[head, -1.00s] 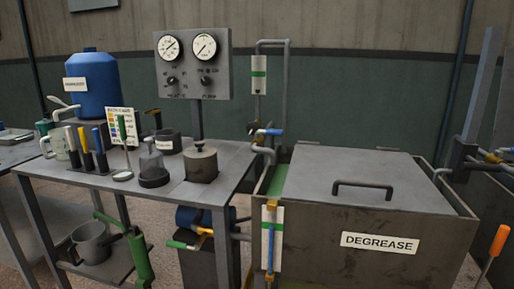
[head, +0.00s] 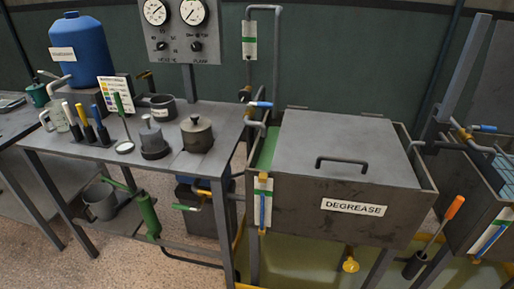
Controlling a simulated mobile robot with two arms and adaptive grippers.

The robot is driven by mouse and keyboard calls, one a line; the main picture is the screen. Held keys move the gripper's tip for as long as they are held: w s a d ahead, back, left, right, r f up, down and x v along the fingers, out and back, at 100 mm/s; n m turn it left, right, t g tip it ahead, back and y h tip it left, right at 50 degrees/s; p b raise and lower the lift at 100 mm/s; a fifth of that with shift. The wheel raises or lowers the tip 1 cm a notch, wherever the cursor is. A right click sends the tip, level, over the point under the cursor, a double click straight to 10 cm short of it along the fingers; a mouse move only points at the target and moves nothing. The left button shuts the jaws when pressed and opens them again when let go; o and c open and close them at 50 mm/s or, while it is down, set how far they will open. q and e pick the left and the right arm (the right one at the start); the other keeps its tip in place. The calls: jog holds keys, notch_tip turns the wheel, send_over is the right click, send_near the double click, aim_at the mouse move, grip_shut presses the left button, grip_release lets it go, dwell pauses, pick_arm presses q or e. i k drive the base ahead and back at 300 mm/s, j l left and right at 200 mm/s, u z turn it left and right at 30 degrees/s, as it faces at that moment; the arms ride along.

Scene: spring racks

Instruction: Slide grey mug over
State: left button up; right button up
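A dark grey mug-like cup (head: 163,112) with a pale label stands upright toward the back of the metal bench (head: 215,118). A larger grey jug (head: 100,202) with a handle stands on the bench's lower shelf. I cannot tell for certain which of the two is the grey mug. Neither of my grippers is in the head view.
The bench also holds a lidded grey pot (head: 197,137), a dark-based container (head: 153,142), upright handled tools (head: 89,133), a sign (head: 113,92) and a blue drum (head: 79,50). To the right stands the closed DEGREASE tank (head: 340,150). Floor (head: 150,262) shows in front.

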aim_at(101, 198)
jog(key=u, duration=1.25)
jog(key=i+j+z, duration=0.15)
jog(key=z, duration=0.65)
jog(key=i+j+z, duration=0.25)
jog(key=j, duration=0.45)
jog(key=j+z, duration=0.3)
jog(key=j, duration=0.4)
jog(key=i+j+z, duration=0.1)
jog(key=j+z, duration=0.15)
jog(key=j, duration=0.5)
